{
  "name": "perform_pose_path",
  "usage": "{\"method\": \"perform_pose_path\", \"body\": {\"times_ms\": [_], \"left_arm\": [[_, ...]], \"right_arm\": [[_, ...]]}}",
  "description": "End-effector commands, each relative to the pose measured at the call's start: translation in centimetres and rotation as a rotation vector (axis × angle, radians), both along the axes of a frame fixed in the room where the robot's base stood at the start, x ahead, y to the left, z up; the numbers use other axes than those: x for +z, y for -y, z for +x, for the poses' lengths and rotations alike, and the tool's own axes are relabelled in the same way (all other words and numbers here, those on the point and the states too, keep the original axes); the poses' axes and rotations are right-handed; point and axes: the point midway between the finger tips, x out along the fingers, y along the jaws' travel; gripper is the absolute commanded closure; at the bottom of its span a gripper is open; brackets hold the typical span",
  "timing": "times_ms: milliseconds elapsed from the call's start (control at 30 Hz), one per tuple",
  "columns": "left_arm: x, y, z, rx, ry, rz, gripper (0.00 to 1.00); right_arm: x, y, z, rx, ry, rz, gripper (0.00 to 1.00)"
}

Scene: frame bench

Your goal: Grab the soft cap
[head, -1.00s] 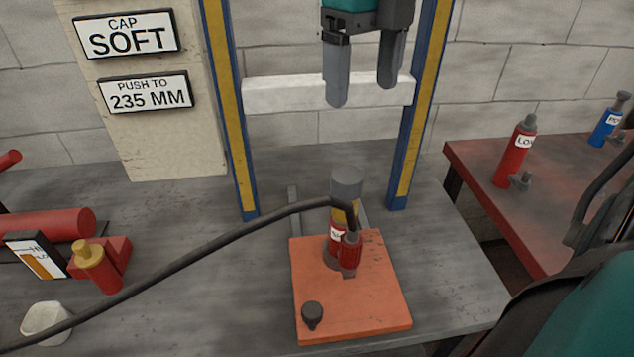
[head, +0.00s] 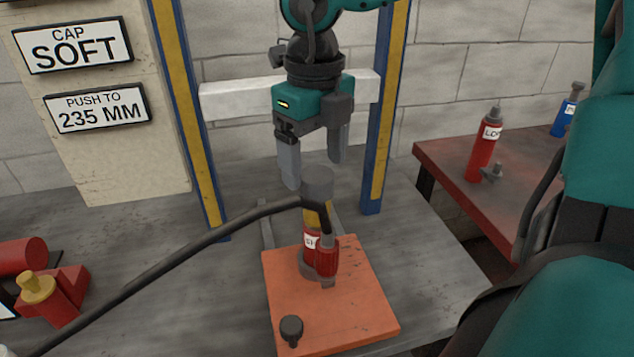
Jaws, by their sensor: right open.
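A red hydraulic cylinder (head: 312,240) with a yellow band stands upright on an orange base plate (head: 345,305). A grey round cap (head: 317,187) sits on its top; no marking on the cap shows it is the soft one. My right gripper (head: 314,173) points down, open and empty, with its fingertips near the height of the cap's top. One finger shows left of the cap and the other right of it and higher in the picture. I cannot tell whether they touch the cap. My left gripper is not in view.
A black hose (head: 170,265) runs from the cylinder across the left of the bench. Blue-yellow frame posts (head: 388,110) and a white crossbar (head: 235,100) stand behind. A sign (head: 73,45) reads CAP SOFT. A red side table (head: 445,165) holds a red and a blue cylinder.

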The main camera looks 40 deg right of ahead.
Motion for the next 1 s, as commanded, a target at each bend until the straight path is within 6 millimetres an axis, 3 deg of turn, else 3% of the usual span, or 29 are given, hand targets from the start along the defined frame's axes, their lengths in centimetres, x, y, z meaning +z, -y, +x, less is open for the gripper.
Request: {"method": "perform_pose_path", "body": {"times_ms": [133,433,1000], "left_arm": [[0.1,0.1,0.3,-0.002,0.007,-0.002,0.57],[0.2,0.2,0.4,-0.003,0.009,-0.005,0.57],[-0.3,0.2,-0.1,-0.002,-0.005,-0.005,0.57]], "right_arm": [[-2.1,-0.1,0.0,-0.001,-0.003,0.0,0.2],[-2.5,-0.1,0.0,0.0,0.001,0.001,0.2],[-2.5,-0.1,0.0,0.0,0.001,0.001,0.74]]}}
